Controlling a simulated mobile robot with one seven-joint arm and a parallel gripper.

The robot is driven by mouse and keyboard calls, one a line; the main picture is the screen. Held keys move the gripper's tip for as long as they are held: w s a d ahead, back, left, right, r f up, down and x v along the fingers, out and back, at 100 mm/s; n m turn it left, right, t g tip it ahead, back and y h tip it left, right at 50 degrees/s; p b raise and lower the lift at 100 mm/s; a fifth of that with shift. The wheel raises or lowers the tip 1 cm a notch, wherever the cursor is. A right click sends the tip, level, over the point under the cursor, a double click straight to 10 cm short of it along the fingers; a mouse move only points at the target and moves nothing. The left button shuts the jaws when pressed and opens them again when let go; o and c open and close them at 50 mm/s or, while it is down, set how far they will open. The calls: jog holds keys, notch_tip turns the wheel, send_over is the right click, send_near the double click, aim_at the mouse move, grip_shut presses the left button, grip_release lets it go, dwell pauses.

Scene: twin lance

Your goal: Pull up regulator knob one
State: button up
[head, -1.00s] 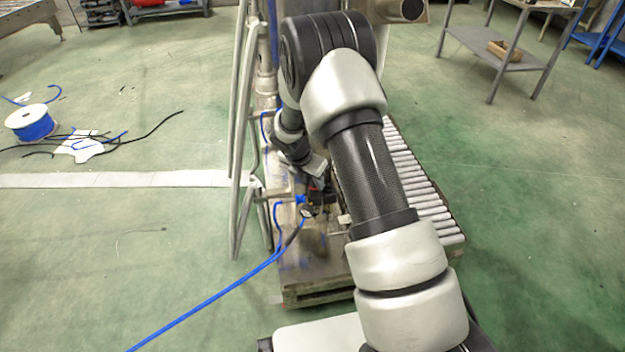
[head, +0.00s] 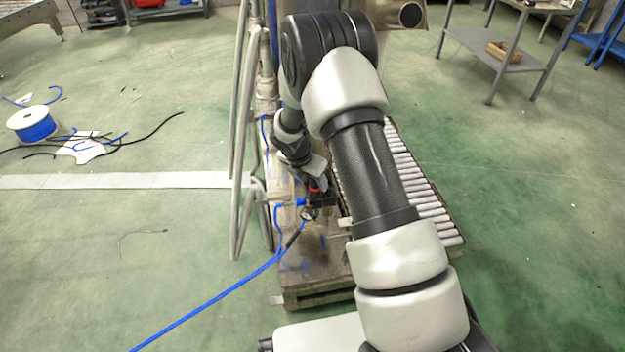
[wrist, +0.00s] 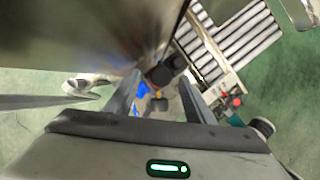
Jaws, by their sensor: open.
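In the wrist view a dark round regulator knob (wrist: 174,63) sits just beyond and between the fingertips of my gripper (wrist: 161,80). The fingers are apart, and I see nothing held between them. A blue fitting and a small brass-coloured part show below the knob. In the head view the black regulator body (head: 322,200) with a blue hose fitting is on the narrow bench, and a small round gauge (head: 308,214) hangs at its front. My gripper is just above it, mostly hidden by my wrist. I cannot tell whether the fingers touch the knob.
A roller conveyor (head: 425,205) runs along the right of the bench. Grey upright tubes (head: 240,150) stand at its left. A blue hose (head: 210,300) trails to the floor. In the wrist view a box with red buttons (wrist: 232,101) is to the right.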

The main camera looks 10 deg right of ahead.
jog(key=p+v, duration=0.4)
jog(key=v, duration=1.3)
jog(key=shift+p, duration=0.3)
jog(key=s+d+r+m, duration=0.3)
jog(key=s+r+m, duration=0.3)
jog(key=r, duration=0.3)
jog(key=s+d+r+m, duration=0.2)
jog(key=s+r+m, duration=0.35)
jog(key=r, duration=0.35)
jog(key=s+r+m+t+y, duration=0.1)
jog(key=s+r+m+y, duration=0.15)
jog(key=s+m, duration=0.6)
jog(key=s+r+m+t+y, duration=0.1)
jog(key=s+r+m, duration=0.3)
jog(key=s+m, duration=0.4)
notch_tip(320, 180, up, 22)
jog(key=s+n+p, duration=0.1)
jog(key=p, duration=2)
jog(key=shift+s+a+f, duration=0.25)
jog(key=shift+a, duration=0.05)
jog(key=shift+d, duration=0.1)
